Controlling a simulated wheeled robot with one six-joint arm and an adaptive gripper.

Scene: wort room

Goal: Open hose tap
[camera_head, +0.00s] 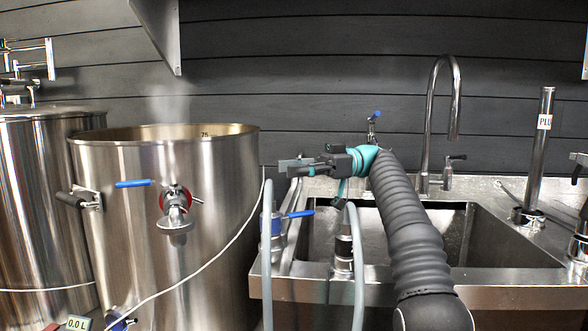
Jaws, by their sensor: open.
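A small chrome tap with a blue handle (376,114) stands at the wall behind my wrist; its lower part is hidden by my arm. A second blue lever (299,214) lies level on a valve with a grey hose, at the sink's left front. I cannot tell for sure which of these is the hose tap. My gripper (291,166) is open and empty. It points left in the air above the sink's left end, left of the wall tap in the picture and above the hose valve. It appears apart from both.
A steaming steel kettle (115,230) with a blue-levered valve (175,208) stands at left. Grey hoses (357,270) loop over the steel sink's front rim (500,288). A thin white cable crosses before the kettle.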

